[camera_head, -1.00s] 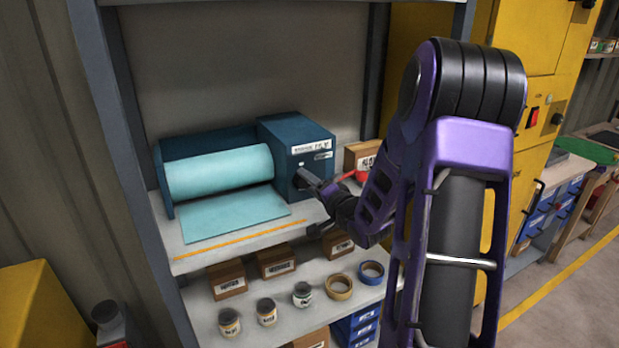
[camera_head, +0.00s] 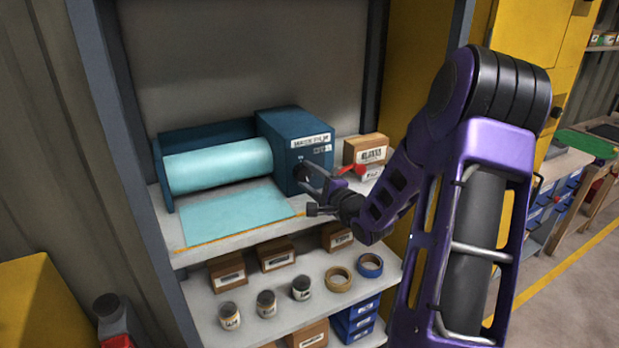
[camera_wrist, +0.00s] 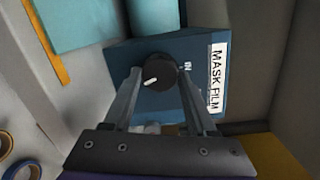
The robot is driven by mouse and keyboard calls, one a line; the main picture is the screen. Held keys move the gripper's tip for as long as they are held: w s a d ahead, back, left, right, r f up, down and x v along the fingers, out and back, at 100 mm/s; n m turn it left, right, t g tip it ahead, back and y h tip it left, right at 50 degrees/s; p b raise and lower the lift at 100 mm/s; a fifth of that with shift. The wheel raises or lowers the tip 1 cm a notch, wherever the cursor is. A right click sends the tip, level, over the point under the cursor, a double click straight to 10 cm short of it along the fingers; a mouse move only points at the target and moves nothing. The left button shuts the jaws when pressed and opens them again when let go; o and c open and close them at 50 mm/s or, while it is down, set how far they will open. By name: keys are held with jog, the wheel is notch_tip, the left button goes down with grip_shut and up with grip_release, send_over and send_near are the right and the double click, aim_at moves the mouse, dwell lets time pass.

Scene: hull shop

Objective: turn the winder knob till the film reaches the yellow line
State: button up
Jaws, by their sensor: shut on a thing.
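The mask film winder (camera_head: 290,128) is a dark blue box with a light cyan roll (camera_head: 215,163) on the upper shelf. A cyan film sheet (camera_head: 235,217) runs forward from the roll, and its front edge lies at the yellow line (camera_head: 240,234), with no clear gap. The line also shows in the wrist view (camera_wrist: 45,45). My gripper (camera_head: 305,178) is shut on the dark round winder knob (camera_wrist: 158,68), one finger on each side. The knob's white mark points lower left in the wrist view. The head view mostly hides the knob behind my fingers.
A cardboard box (camera_head: 366,149) and a red-topped item (camera_head: 360,170) stand just right of the winder, close to my gripper. The lower shelf holds jars (camera_head: 266,303), tape rolls (camera_head: 370,265) and small boxes. A grey upright (camera_head: 112,130) bounds the shelf's left side.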

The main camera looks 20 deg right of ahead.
dwell(0.4)
jog(key=o, duration=1.4)
jog(key=shift+c, duration=0.2)
jog(key=s+d, duration=0.2)
jog(key=s, duration=1.5)
jog(key=shift+s+r, duration=0.15)
jog(key=shift+r, duration=0.15)
jog(key=shift+d, duration=0.1)
